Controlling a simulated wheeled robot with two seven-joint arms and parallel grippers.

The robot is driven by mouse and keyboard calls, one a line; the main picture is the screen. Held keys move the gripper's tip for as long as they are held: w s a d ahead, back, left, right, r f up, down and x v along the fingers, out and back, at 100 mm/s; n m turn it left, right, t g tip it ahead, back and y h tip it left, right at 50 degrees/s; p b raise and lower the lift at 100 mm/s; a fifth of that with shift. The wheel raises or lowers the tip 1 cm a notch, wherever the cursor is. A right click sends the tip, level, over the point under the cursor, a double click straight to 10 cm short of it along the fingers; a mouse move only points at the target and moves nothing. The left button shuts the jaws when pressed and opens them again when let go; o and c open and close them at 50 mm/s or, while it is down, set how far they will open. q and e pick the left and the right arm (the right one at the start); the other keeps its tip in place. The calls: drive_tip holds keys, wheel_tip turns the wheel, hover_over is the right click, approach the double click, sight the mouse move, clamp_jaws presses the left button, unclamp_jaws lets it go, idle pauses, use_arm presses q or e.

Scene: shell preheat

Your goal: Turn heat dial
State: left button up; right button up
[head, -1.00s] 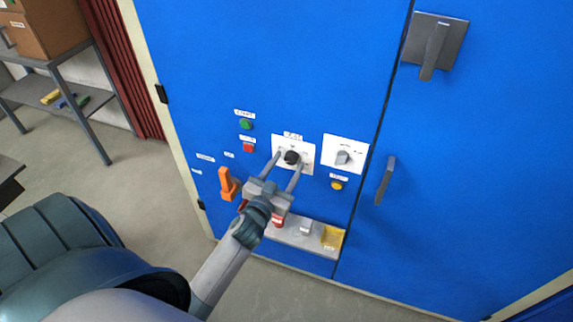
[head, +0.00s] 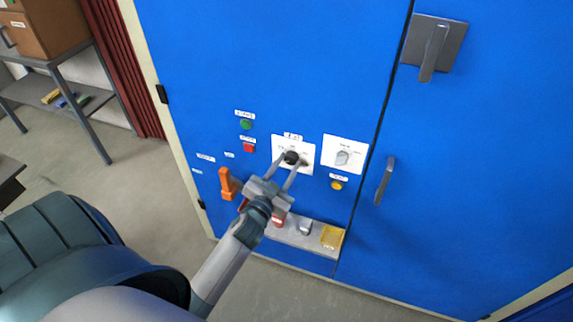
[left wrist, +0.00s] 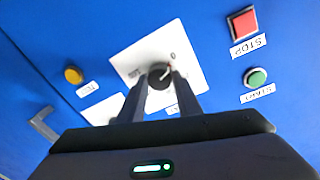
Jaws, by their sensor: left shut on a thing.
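The heat dial (head: 291,157) is a black round knob on a white plate (head: 307,147) on the blue cabinet front. My left gripper (head: 289,161) has its two fingers on either side of the knob, shut on it. In the left wrist view the black knob (left wrist: 159,75) sits between the fingertips (left wrist: 158,84). A red mark shows near its edge, and the plate's lettering is too small to read surely. My right gripper is not in view.
A grey knob (head: 342,157) on its own white plate is right of the dial. Green (head: 246,124) and red (head: 248,147) buttons are to the left, with an orange handle (head: 228,184) below them. A yellow button (head: 336,185) and a ledge (head: 290,236) with small items are below.

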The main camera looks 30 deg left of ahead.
use_arm(q)
drive_tip(key=m+p, duration=0.1)
drive_tip(key=m, duration=0.4)
drive_tip(key=shift+r+p, duration=0.1)
drive_tip(key=shift+p, duration=0.25)
drive_tip(key=m, duration=0.4)
drive_tip(key=shift+d+m+g+p, duration=0.1)
drive_tip(key=shift+m+g+p, duration=0.2)
drive_tip(key=shift+p, duration=0.1)
drive_tip(key=shift+y, duration=0.3)
drive_tip(key=o, duration=1)
drive_tip(key=shift+o, duration=0.2)
drive_tip(key=shift+v, duration=0.8)
drive_tip(key=f+b+v, duration=0.1)
drive_tip(key=b+v, duration=0.4)
drive_tip(key=v, duration=1)
drive_tip(key=shift+s+r, duration=0.4)
drive_tip(key=shift+r, duration=0.1)
